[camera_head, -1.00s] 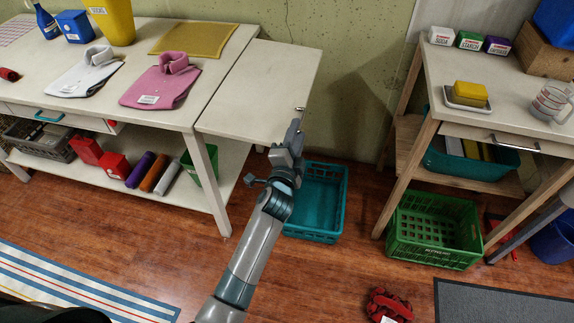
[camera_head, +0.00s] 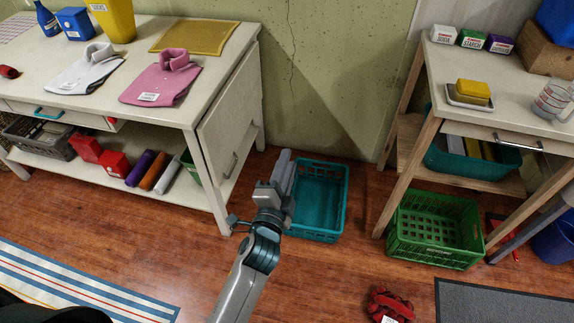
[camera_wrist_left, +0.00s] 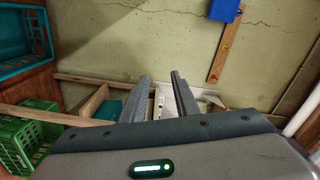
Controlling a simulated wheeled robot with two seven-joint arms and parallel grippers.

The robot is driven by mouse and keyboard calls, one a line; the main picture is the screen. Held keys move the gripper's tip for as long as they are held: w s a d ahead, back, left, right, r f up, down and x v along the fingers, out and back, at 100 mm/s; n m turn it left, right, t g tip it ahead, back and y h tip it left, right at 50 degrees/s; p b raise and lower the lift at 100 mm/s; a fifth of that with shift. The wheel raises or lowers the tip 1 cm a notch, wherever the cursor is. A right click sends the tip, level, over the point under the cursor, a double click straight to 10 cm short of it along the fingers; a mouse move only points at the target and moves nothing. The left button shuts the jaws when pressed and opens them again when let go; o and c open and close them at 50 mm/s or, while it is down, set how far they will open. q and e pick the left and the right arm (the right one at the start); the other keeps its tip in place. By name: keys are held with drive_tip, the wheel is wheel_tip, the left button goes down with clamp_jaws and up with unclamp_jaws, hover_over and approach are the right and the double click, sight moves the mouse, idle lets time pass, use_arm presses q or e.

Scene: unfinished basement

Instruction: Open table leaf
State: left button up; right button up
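The white table leaf (camera_head: 230,112) hangs down at the right end of the white table (camera_head: 128,92) in the head view. Its metal handle (camera_head: 232,165) is near the leaf's lower edge. My left gripper (camera_head: 287,162) is to the right of the leaf, apart from the handle, over the teal crate. In the left wrist view its two fingers (camera_wrist_left: 160,82) are spread with nothing between them. The leaf does not show in the wrist view. My right gripper is not in view.
The teal crate (camera_head: 328,172) and the green crate (camera_head: 415,240) stand on the floor. Folded pink (camera_head: 162,82) and white (camera_head: 86,72) shirts lie on the table. A wooden side table (camera_head: 500,95) is at right.

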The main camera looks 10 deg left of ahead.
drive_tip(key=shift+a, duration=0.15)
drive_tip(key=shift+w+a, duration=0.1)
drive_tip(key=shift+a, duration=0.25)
